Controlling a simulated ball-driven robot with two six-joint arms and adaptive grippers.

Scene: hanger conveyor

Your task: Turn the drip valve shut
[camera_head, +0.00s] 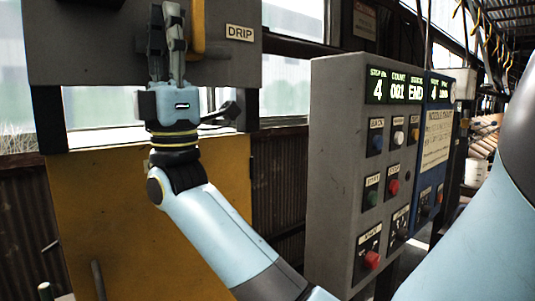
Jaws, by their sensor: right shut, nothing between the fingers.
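The drip valve shows as a yellow handle (198,27) on a grey panel (85,45), with a DRIP label (239,33) to its right. The handle runs upright and its top is cut off by the picture's upper edge. My right gripper (168,14) points up in front of the panel, just left of the handle. Its fingers are shut together with nothing between them. I cannot tell whether a finger touches the handle. The part of the valve behind the fingers is hidden. My left gripper is not in view.
A grey control box (335,150) with coloured buttons and a lit display stands right of my right arm. A blue panel (437,150) adjoins it. A yellow board (95,215) lies below the grey panel. Hooks (508,55) hang at upper right.

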